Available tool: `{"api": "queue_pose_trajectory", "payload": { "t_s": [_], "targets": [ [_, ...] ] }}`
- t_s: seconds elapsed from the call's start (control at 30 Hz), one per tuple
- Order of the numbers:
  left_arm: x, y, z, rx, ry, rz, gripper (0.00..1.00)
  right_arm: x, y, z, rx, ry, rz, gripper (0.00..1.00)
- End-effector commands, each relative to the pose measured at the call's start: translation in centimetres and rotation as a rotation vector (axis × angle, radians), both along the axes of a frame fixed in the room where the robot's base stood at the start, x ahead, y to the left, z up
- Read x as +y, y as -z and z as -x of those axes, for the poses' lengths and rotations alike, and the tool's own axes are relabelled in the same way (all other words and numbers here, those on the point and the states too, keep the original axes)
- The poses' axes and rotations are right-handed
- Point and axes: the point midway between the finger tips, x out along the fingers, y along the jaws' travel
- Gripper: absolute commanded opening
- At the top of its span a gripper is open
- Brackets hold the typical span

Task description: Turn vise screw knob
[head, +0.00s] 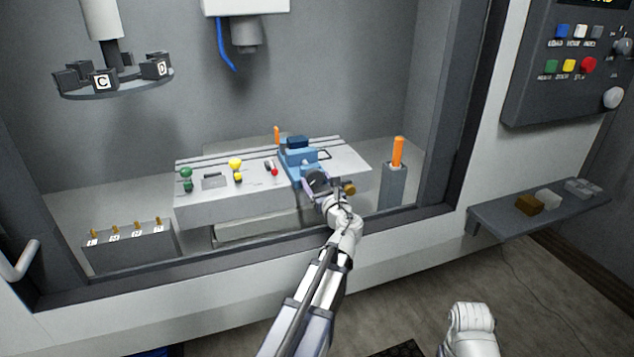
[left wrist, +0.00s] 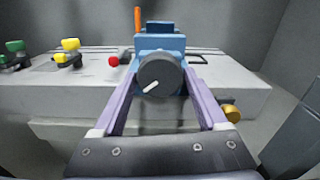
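The blue vise (head: 298,157) stands on the grey slotted table (head: 230,203) in the booth. Its screw knob (head: 317,181) is round and dark grey and faces me at the vise's front. In the left wrist view the knob (left wrist: 160,76) has a white mark pointing to the lower left. My left gripper (head: 322,187) is at the knob. Its purple fingers (left wrist: 160,90) lie on either side of the knob, open, with a narrow gap seeming to show at each side. My right gripper is not seen; a white part of mine shows at the lower right.
Green (head: 187,178) and yellow (head: 236,169) knobs and a red-tipped lever (head: 272,169) stand left of the vise. A brass knob (head: 349,188) sits close right of my gripper. An orange handle (head: 398,152) stands in a grey post farther right. The booth sill runs below my forearm.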

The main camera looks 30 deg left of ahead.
Motion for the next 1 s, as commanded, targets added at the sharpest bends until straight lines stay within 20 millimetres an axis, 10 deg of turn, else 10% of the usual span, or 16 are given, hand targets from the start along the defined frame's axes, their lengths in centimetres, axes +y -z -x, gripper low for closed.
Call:
{"api": "queue_pose_trajectory", "payload": {
  "t_s": [0.53, 1.0],
  "targets": [
    [-0.02, 0.00, 0.01, 0.000, 0.000, 0.000, 0.13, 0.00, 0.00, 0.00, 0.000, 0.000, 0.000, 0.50],
    [-0.05, 0.00, -0.01, -0.116, 0.000, 0.099, 0.13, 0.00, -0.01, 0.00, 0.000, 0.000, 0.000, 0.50]
  ]
}}
